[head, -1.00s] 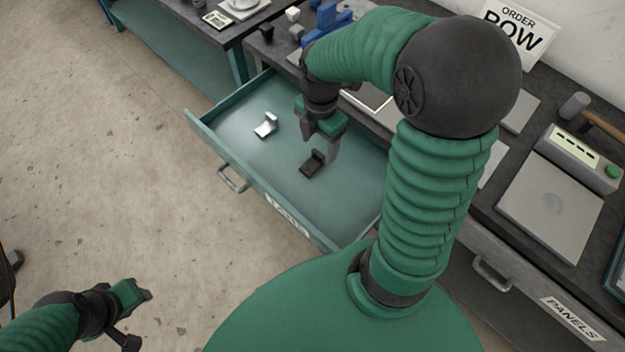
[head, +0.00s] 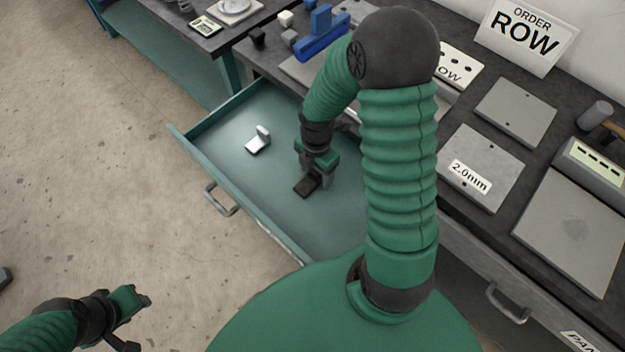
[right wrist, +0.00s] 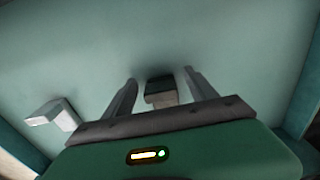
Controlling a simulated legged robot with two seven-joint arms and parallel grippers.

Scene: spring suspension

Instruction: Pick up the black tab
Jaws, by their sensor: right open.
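The black tab (head: 305,187) lies on the floor of the open teal drawer (head: 331,225). My right gripper (head: 315,182) is down in the drawer, open, with its fingers at the tab. In the right wrist view the dark tab (right wrist: 160,92) stands between the two spread fingers (right wrist: 160,90), with a gap on each side. The fingers partly hide the tab in the head view. My left gripper (head: 135,303) is at the lower left, away from the drawer; its jaws are too unclear to read.
A silver tab (head: 258,140) lies in the drawer to the left of the black one; it also shows in the right wrist view (right wrist: 50,114). The bench above carries a blue object (head: 320,35), grey plates (head: 515,112) and an ORDER ROW sign (head: 525,35). Drawer walls surround my right gripper.

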